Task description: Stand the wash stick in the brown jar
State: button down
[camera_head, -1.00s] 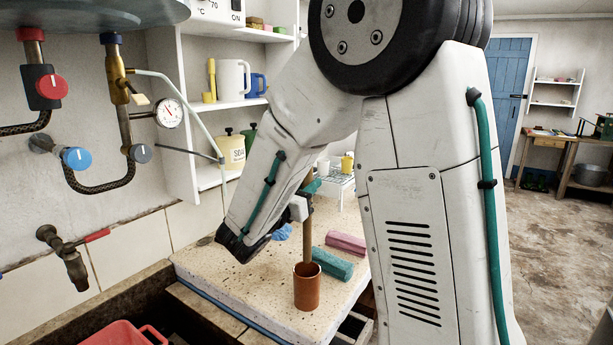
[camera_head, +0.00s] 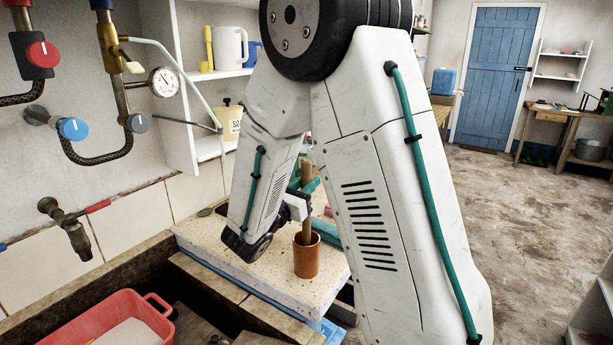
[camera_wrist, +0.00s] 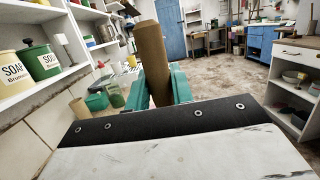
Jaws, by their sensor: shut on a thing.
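The brown jar (camera_head: 306,262) stands upright near the front edge of the pale stone slab in the head view. The wash stick (camera_head: 307,215) is a tan rod, close to upright. My gripper (camera_head: 308,187), with green fingers, is shut on its upper part, above the jar. The stick's lower end goes out of sight at the jar's mouth and looks to be inside it; how deep is hidden. The wrist view shows the stick (camera_wrist: 152,60) standing up between the green fingers (camera_wrist: 157,90); the jar is not clear there.
A teal block (camera_head: 326,232) lies just behind the jar on the slab (camera_head: 215,238). A red tub (camera_head: 120,318) is at lower left, below the wall tap (camera_head: 72,230). A white shelf (camera_head: 210,146) with a soap tin (camera_head: 229,121) stands behind my arm.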

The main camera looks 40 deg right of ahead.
jog(key=shift+f, duration=0.3)
jog(key=c, duration=1.1)
grip_release()
jog(key=shift+c, duration=0.2)
jog(key=v, duration=0.7)
jog(key=shift+a, duration=0.35)
